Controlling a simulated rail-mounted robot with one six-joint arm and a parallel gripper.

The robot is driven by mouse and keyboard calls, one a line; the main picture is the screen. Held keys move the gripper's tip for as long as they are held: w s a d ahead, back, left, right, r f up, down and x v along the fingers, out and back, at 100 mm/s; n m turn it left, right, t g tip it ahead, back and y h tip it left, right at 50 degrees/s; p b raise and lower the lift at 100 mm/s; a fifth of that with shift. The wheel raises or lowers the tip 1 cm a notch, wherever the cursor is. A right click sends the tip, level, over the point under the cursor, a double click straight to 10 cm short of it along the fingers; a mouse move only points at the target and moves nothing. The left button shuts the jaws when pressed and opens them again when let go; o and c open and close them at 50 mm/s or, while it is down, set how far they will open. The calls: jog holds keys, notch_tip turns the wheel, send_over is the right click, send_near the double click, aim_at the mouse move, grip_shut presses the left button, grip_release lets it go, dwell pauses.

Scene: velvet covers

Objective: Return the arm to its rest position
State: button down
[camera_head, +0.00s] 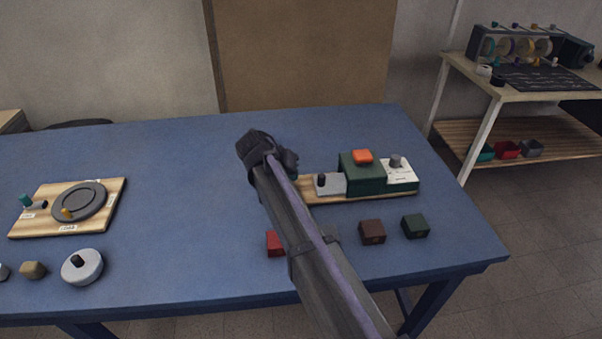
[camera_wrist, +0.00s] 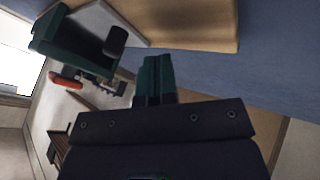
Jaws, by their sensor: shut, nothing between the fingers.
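My arm reaches up from the bottom of the head view over the blue table (camera_head: 190,210). Its wrist is bent above the table's middle, just left of a wooden board (camera_head: 330,197) with a green box. My gripper (camera_wrist: 156,78) shows in the wrist view with its two dark green fingers together and nothing between them. In the head view it is mostly hidden behind the arm. The green box (camera_head: 362,177) has an orange top piece (camera_head: 362,156). The box also shows in the wrist view (camera_wrist: 70,40), apart from the fingers.
A board with a grey disc (camera_head: 80,203) and a round grey lidded piece (camera_head: 82,267) are at left. A shelf table (camera_head: 520,95) stands at right.

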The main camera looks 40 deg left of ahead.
jog(key=d+p+v, duration=0.1)
jog(key=p+v, duration=0.3)
jog(key=v, duration=0.4)
jog(key=shift+a+r, duration=0.2)
jog(key=shift+w, duration=0.15)
jog(key=w+d+m+g+p, duration=0.1)
jog(key=d+m+g+p, duration=0.1)
jog(key=d, duration=2)
jog(key=w+d+r+m+g+y+p, duration=0.1)
jog(key=w+d+m+g+p, duration=0.1)
jog(key=d, duration=2.1)
jog(key=w+d+r+m+g+p, duration=0.1)
jog(key=w+d+m+g, duration=0.1)
jog(key=d, duration=2)
jog(key=shift+w+d+m+g+y+p, duration=0.3)
jog(key=shift+d+m+g+p, duration=0.1)
jog(key=shift+g, duration=0.2)
